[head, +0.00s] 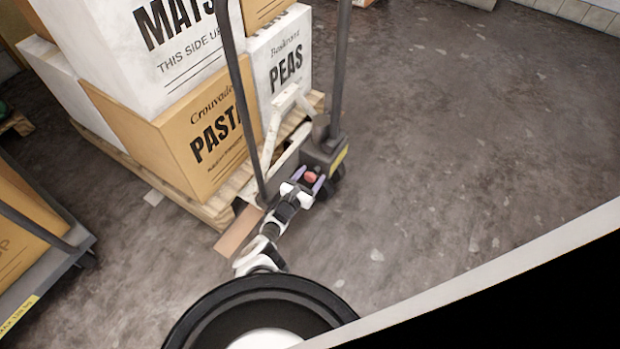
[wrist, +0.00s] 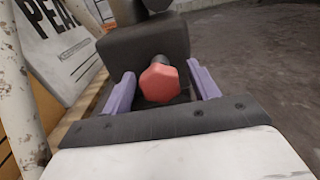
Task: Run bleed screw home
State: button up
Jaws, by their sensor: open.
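The bleed screw is a red faceted knob (wrist: 159,83) on a short dark stem, set in a dark grey block (wrist: 145,45) in the wrist view. In the head view it is a small red spot (head: 311,177) at the base of the pallet truck (head: 325,155). My gripper (wrist: 162,88) is open, with one purple finger on each side of the knob and a visible gap to both. In the head view my gripper (head: 309,184) reaches the front of the pump unit. How far the screw is threaded in cannot be told.
The truck's dark handle bars (head: 339,70) rise above the unit. Stacked boxes (head: 205,140) stand on a wooden pallet (head: 222,208) behind and to the left. Another loaded cart (head: 50,265) is at the far left. The floor (head: 460,130) to the right is clear.

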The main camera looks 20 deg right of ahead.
jog(key=c, duration=1)
